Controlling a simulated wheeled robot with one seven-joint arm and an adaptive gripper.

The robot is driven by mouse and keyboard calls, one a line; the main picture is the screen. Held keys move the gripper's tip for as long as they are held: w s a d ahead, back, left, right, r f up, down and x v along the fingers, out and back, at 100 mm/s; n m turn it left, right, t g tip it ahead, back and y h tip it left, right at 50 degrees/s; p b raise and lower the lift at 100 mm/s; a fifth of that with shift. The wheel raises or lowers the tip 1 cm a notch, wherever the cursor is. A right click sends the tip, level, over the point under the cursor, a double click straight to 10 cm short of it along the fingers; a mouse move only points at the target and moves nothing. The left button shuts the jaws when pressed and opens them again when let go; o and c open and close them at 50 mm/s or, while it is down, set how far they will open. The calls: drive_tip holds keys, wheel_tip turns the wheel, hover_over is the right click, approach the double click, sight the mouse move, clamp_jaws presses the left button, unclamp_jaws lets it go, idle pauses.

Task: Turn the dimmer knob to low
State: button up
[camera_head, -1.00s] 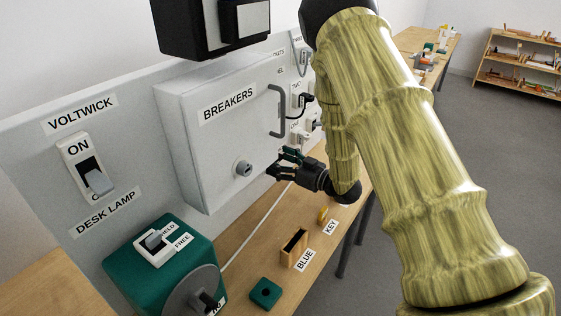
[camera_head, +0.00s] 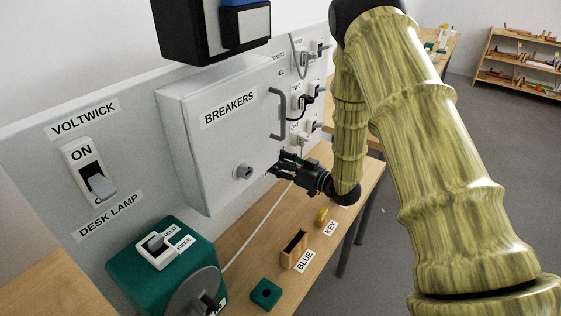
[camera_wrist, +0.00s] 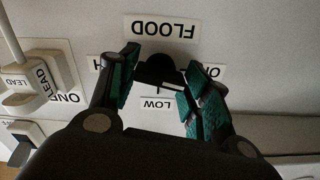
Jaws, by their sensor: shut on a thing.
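In the wrist view a dark round knob (camera_wrist: 158,68) sits on the pale panel between my fingertips. My gripper (camera_wrist: 160,75) is shut on it, with a green-padded finger on each side. A "FLOOD" label (camera_wrist: 161,29) is above it and a "LOW" label (camera_wrist: 157,103) below it. Partly covered labels are at left and right. A pale mark shows at the knob's lower right; I cannot tell if it is the pointer. In the head view my gripper (camera_head: 278,165) is beside the breaker box's lower right, and the knob cannot be made out.
The grey breaker box (camera_head: 230,135) with its handle (camera_head: 278,112) stands out from the wall. Plugs and cords (camera_head: 310,98) are farther along. A green box (camera_head: 165,268), a wooden slot block (camera_head: 293,249) and a small green block (camera_head: 265,292) are on the bench. Lead plugs (camera_wrist: 35,85) are near my left finger.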

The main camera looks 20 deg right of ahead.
drive_tip(key=shift+r+m+p, duration=0.1)
drive_tip(key=shift+m+p, duration=1.35)
drive_tip(key=shift+m, duration=6.15)
drive_tip(key=o, duration=1)
drive_tip(key=shift+d, duration=0.1)
